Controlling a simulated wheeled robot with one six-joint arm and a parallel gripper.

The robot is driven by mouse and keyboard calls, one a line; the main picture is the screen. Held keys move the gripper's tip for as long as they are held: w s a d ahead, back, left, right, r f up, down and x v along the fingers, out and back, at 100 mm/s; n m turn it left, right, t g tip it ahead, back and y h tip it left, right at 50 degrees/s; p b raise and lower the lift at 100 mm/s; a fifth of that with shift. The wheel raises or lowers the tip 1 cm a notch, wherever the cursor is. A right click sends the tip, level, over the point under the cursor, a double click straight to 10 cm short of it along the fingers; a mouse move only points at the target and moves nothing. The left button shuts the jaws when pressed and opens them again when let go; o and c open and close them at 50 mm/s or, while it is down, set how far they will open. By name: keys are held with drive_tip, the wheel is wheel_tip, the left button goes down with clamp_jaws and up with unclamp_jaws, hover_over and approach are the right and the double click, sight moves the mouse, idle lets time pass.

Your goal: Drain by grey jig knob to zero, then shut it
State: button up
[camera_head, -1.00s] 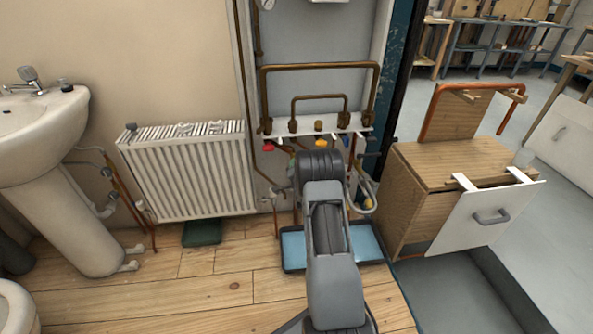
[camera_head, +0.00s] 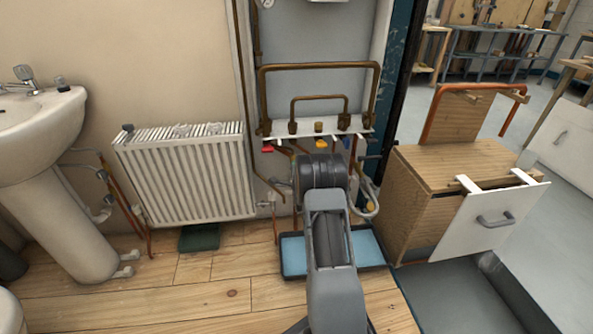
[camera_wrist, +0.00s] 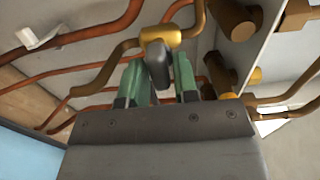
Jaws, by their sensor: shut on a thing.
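In the wrist view the dark grey knob (camera_wrist: 158,66) sits between the two green fingers of my gripper (camera_wrist: 160,78), below a brass fitting (camera_wrist: 160,37) on a copper pipe. The gripper is shut on the knob. In the head view my own arm hides the gripper and the knob. The jig (camera_head: 345,127) shows there as a white shelf with brass fittings and looped copper pipes. A round gauge (camera_head: 267,3) is cut off at the top edge, and its reading is too small to tell.
Red (camera_head: 267,149) and yellow (camera_head: 321,142) handles hang under the jig. A tray with a blue inside (camera_head: 293,254) lies on the floor below. A radiator (camera_head: 185,180) stands left, a wooden cabinet (camera_head: 410,200) right.

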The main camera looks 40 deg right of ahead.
drive_tip(key=shift+d, duration=0.1)
idle(0.3)
drive_tip(key=o, duration=0.7)
drive_tip(key=shift+o, duration=0.2)
drive_tip(key=shift+s+a, duration=0.25)
drive_tip(key=shift+s, duration=0.1)
drive_tip(key=p+v, duration=0.4)
drive_tip(key=v, duration=0.9)
